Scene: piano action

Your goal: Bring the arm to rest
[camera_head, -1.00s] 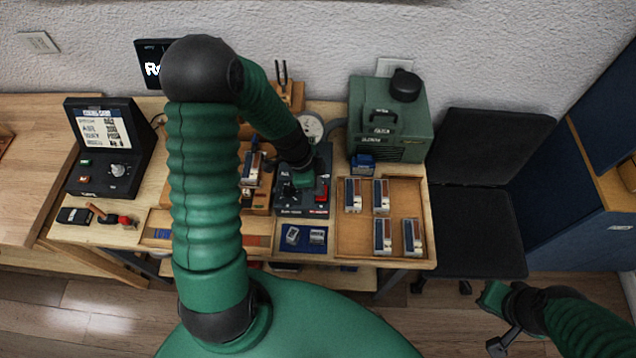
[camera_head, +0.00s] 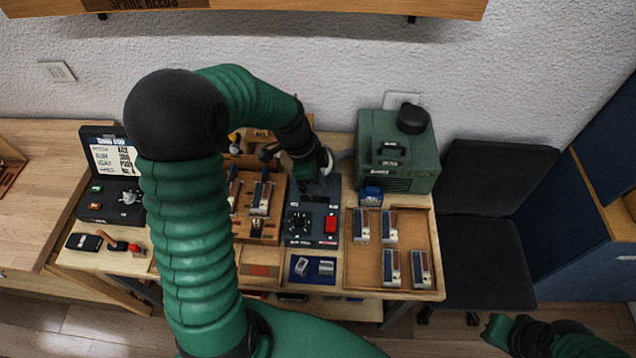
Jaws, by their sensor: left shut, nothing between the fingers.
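My left arm rises from the lower left of the head view and bends over the workbench. My left gripper (camera_head: 318,187) points down above the back part of the black control box (camera_head: 314,237), which has a red button (camera_head: 331,224) and a dark knob. The gripper is shut with nothing in it; its tips are small and dark against the box, and I cannot tell if they touch it. My right arm (camera_head: 560,338) shows at the lower right, off the bench, and its fingers are not clear.
A wooden tray (camera_head: 375,277) with several small blocks lies right of the control box. A green machine (camera_head: 395,150) stands behind it. A wooden rack (camera_head: 270,228) stands left of the box. A dark case (camera_head: 112,190) with a screen is further left. A black chair (camera_head: 485,240) stands right.

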